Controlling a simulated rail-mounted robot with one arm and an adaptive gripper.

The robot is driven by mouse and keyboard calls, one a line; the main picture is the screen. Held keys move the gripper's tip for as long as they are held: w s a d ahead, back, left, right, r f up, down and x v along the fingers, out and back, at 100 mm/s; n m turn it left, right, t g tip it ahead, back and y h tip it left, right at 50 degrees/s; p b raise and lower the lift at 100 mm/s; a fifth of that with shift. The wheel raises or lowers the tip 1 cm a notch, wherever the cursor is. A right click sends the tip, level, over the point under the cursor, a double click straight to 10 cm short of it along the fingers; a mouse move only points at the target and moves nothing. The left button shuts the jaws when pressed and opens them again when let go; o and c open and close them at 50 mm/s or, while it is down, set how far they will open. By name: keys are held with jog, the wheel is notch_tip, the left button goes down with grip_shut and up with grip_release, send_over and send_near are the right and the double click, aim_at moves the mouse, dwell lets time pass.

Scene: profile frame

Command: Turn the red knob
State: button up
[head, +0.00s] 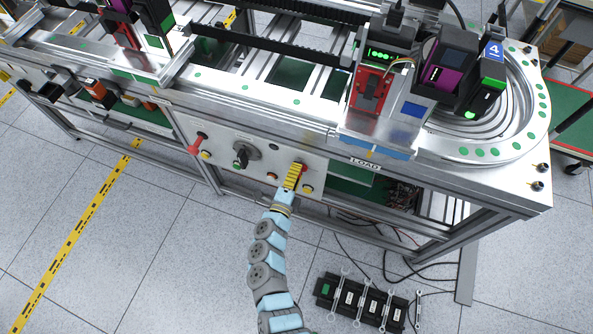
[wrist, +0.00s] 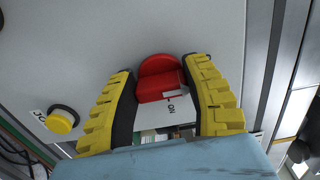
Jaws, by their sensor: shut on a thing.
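The red knob (wrist: 158,80) sits on a pale panel in the wrist view, with a white label reading "ON" just below it. My gripper (wrist: 163,82) has its two yellow ribbed fingers on either side of the knob, shut on it. In the head view my gripper (head: 293,175) is at the right part of the front panel (head: 222,139), below the machine's top. There the fingers hide the knob they hold. A different red handle (head: 195,146) shows at the panel's left end.
A black rotary switch (head: 241,156) is left of my gripper on the panel. A yellow button (head: 307,189) is close on its right; a yellow button (wrist: 60,122) also shows in the wrist view. A black case (head: 360,299) lies on the floor. The floor at left is mostly clear.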

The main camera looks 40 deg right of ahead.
jog(key=o, duration=1.2)
jog(key=shift+a, duration=0.1)
jog(key=v, duration=1.1)
jog(key=shift+s+a, duration=0.25)
jog(key=shift+a, duration=0.05)
jog(key=shift+r, duration=0.15)
